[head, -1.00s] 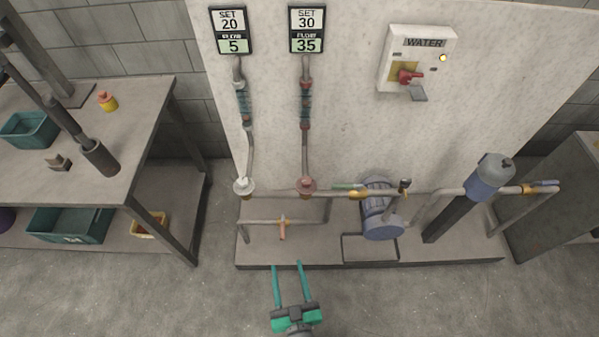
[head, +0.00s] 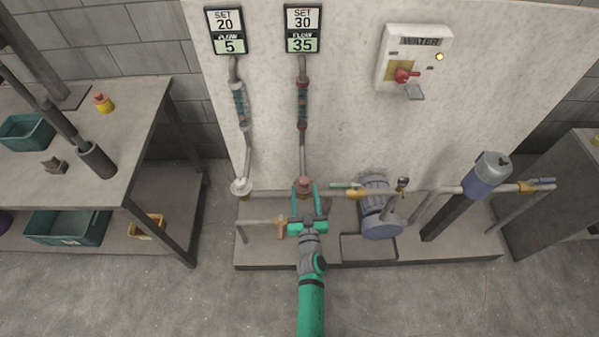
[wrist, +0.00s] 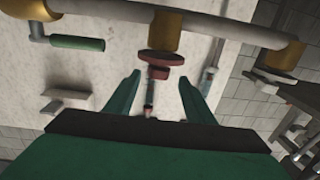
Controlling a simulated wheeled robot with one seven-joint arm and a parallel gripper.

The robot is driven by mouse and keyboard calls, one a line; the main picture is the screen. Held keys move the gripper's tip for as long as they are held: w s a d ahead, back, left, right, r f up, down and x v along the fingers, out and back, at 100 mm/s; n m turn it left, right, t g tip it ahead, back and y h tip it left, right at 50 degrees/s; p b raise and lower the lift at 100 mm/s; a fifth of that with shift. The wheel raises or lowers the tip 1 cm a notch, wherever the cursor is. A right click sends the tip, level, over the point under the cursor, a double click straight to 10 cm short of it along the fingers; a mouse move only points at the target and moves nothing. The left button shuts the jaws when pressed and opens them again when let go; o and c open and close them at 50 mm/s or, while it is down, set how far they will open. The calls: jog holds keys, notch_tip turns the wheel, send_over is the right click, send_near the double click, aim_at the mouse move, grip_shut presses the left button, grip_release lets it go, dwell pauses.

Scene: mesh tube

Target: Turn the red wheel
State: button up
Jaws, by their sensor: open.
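The red wheel (head: 304,184) sits on the pipe at the foot of the right vertical line, below the display reading SET 30, FLOW 35. In the wrist view the red wheel (wrist: 162,57) shows just beyond the fingertips, between their lines. My gripper (head: 305,186) is open, its two teal fingers reaching up on either side of the wheel in the head view. In the wrist view my gripper (wrist: 160,79) holds nothing, and I see no clear contact. The fingers and gripper body partly hide the wheel and pipe in the head view.
A white wheel (head: 240,187) stands to the left under the SET 20, FLOW 5 display (head: 225,31). A blue pump (head: 380,215) and green lever (head: 345,185) are close on the right. A short orange-brown pipe piece (head: 281,228) is just left of my gripper.

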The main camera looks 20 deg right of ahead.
aim_at(303, 177)
jog(key=x, duration=0.9)
jog(key=shift+w, duration=0.25)
jog(key=shift+d, duration=0.15)
